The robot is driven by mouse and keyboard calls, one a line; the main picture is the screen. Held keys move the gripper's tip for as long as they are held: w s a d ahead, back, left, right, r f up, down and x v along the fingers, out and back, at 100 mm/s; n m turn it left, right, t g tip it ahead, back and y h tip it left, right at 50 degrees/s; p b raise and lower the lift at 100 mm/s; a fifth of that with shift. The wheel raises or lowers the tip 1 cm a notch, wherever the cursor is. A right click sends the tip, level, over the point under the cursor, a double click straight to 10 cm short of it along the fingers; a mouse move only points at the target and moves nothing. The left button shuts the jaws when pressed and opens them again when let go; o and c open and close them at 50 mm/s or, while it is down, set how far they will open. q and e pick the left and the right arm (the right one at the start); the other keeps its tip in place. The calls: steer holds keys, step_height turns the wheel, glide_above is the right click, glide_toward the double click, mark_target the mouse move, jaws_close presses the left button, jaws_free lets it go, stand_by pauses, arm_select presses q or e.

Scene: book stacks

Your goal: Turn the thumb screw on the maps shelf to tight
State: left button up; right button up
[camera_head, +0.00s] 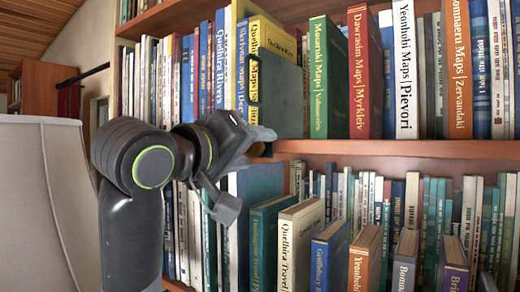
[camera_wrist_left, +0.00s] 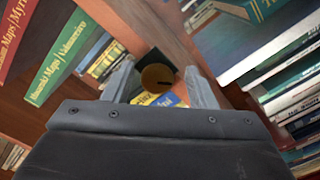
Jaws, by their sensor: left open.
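The thumb screw (camera_wrist_left: 157,77) shows in the left wrist view as a round brass-coloured knob with a dark line on its face, in front of a dark plate. My left gripper (camera_wrist_left: 159,82) is open, with one finger on each side of the knob in that view; I cannot tell whether either finger touches it. The screw is not clear there, with the gripper in front. My right gripper is not in view.
Map books stand on the upper shelf, including a green one (camera_head: 328,78) and a red one (camera_head: 364,72). Several travel books (camera_head: 301,245) jut forward on the shelf below, close under the gripper. A pale lampshade (camera_head: 40,200) stands at the left.

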arm_select(q)
steer(key=shift+s, duration=0.15)
steer(key=shift+s+a+r, duration=0.15)
steer(key=shift+s, duration=0.05)
steer(key=shift+c, duration=1.2)
steer(key=c, duration=0.7)
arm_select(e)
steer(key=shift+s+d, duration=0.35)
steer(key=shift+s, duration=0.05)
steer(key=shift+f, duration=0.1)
